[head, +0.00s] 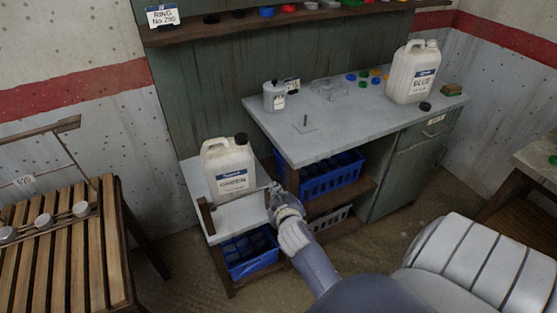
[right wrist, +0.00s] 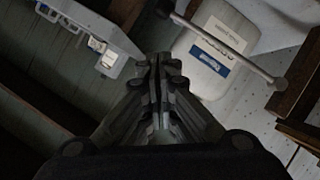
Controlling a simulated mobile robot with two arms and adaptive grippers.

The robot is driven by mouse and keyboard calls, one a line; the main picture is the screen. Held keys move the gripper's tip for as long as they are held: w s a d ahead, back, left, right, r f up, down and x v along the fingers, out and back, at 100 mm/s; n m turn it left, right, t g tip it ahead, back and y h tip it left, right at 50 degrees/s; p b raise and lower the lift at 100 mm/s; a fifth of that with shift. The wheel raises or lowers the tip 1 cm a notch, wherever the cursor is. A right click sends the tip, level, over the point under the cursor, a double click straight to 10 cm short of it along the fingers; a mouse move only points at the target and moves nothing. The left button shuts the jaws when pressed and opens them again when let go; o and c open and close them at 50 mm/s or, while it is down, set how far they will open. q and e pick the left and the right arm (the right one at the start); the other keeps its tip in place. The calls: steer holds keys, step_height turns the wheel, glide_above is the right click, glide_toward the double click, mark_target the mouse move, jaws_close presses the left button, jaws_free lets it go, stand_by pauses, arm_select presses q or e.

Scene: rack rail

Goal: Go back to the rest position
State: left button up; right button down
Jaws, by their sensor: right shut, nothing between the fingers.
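My right gripper (head: 273,190) is in front of the low side shelf in the head view, just right of a white jug (head: 229,170) with a dark cap. In the right wrist view the gripper (right wrist: 158,62) is shut and empty, its fingers together. The jug (right wrist: 212,50) lies beyond the fingertips there, behind a thin metal bar (right wrist: 228,45). Whether the gripper touches the bar or the shelf cannot be told. My left gripper is in neither view.
A grey workbench (head: 350,115) carries a second jug (head: 412,75), a small canister (head: 274,96) and coloured caps. Blue crates (head: 330,178) sit below it. A slatted wooden rack (head: 70,245) stands at the left. Open floor lies in front of the bench.

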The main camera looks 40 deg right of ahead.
steer(key=s+a+f+g+y, duration=0.2)
steer(key=s+a+f, duration=0.25)
steer(key=f, duration=0.55)
steer(key=s+a+f+n+g+y, duration=0.15)
steer(key=s+a+f, duration=0.3)
steer(key=f, duration=0.65)
steer(key=s+a+f+g+y, duration=0.2)
steer(key=s+a+f, duration=0.3)
steer(key=f, duration=0.5)
steer(key=s+f+g, duration=0.1)
steer(key=s+f, duration=0.3)
steer(key=s, duration=0.5)
steer(key=s+a+f+g+y, duration=0.1)
steer(key=s+f, duration=0.4)
steer(key=s, duration=0.5)
steer(key=s+a+f+g, duration=0.1)
steer(key=s+f+g, duration=0.2)
steer(key=s, duration=0.6)
steer(key=shift+s+a+f+m, duration=0.15)
steer(key=shift+s+f+m, duration=0.25)
steer(key=shift+f, duration=0.4)
steer(key=shift+w+g, duration=0.1)
steer(key=shift+g, duration=0.15)
